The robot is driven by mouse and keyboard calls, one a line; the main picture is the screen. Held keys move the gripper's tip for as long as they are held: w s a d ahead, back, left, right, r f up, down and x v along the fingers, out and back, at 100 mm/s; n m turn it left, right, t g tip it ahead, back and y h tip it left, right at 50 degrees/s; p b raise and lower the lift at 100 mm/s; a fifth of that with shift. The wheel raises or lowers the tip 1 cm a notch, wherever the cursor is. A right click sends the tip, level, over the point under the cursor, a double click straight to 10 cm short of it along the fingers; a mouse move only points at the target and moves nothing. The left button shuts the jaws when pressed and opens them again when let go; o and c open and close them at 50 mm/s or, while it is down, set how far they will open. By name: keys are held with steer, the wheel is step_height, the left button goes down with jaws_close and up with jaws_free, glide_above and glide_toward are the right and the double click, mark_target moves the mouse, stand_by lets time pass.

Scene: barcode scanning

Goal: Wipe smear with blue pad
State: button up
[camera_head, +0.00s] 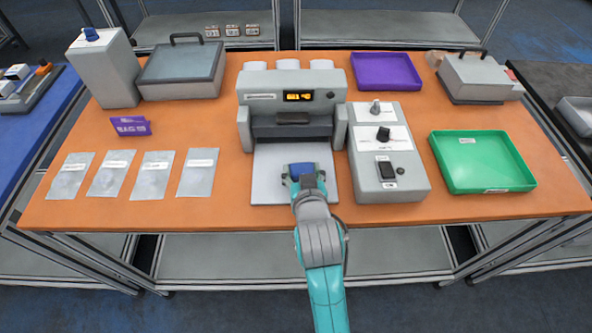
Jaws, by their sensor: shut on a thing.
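My gripper (304,181) is in the middle of the head view, reaching in from the front edge of the table. It is shut on the blue pad (303,169), which shows just beyond the fingers. The pad is over the pale grey plate (266,185) in front of the grey machine (291,98). I cannot tell whether the pad touches the plate. No smear can be made out; the pad and my arm cover part of the plate.
A grey control box (410,183) with knobs stands close to the right of the plate. Orange table (228,208) shows left of the plate.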

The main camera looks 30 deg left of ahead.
mark_target(270, 177)
steer(key=shift+w+d+r, duration=0.2)
steer(key=shift+w+d, duration=0.45)
steer(key=shift+d, duration=0.1)
steer(key=shift+w+d+r, duration=0.2)
steer(key=shift+w+d, duration=0.4)
steer(key=shift+d, duration=0.1)
steer(key=shift+r, duration=0.1)
steer(key=shift+s+a, duration=0.1)
steer(key=shift+a, duration=0.05)
steer(key=shift+s+a, duration=1)
steer(key=shift+a, duration=0.55)
steer(key=shift+s+a, duration=0.95)
steer(key=shift+a, duration=0.65)
steer(key=shift+s+a, duration=1)
steer(key=shift+a, duration=0.55)
steer(key=shift+r, duration=0.1)
steer(key=shift+w+a+r, duration=0.1)
steer(key=shift+w+r, duration=0.05)
steer(key=shift+r, duration=1.2)
steer(key=shift+d+r, duration=0.15)
steer(key=shift+r, duration=0.55)
steer(key=shift+d+r, duration=0.1)
steer(key=shift+r, duration=0.55)
